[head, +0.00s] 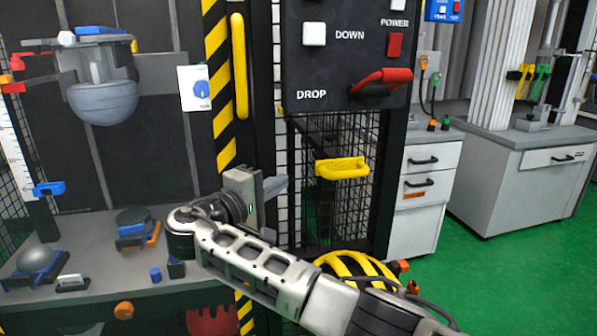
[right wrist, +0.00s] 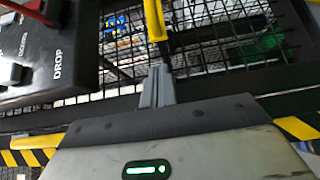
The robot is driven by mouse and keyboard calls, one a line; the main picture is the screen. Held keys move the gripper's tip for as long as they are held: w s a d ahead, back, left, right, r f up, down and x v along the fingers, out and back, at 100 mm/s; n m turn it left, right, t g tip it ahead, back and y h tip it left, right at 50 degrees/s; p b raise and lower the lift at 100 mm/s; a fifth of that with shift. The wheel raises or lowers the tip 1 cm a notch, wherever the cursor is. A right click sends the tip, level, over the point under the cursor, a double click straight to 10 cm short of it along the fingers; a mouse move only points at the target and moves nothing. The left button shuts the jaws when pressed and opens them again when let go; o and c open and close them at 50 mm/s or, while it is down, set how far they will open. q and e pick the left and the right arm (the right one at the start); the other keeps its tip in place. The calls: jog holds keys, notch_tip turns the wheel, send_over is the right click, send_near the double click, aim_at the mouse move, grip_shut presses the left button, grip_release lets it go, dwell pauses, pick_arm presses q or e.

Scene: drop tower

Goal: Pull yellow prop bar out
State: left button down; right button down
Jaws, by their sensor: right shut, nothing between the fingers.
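A short yellow bar shaped like a handle (head: 342,168) lies level across the black mesh door below the control panel. It also shows in the right wrist view (right wrist: 156,22), just beyond the fingertips. A long upright yellow bar (head: 240,67) is fixed beside the striped post. The frames do not show which of the two is the prop bar. My right gripper (head: 279,185) is shut and empty, left of the handle and apart from it in the head view. Its closed fingers (right wrist: 157,84) point towards the mesh. My left gripper is not in view.
The black control panel (head: 316,68) with a red DROP lever (head: 383,82) hangs above the mesh door (head: 345,215). A grey bench (head: 95,270) with loose parts is at left. A yellow-black domed thing (head: 352,266) stands low, close to my right arm. Green floor is open at right.

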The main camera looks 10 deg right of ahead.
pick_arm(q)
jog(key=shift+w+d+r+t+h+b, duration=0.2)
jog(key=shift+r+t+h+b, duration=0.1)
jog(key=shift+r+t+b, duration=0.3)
pick_arm(e)
jog(key=x, duration=1)
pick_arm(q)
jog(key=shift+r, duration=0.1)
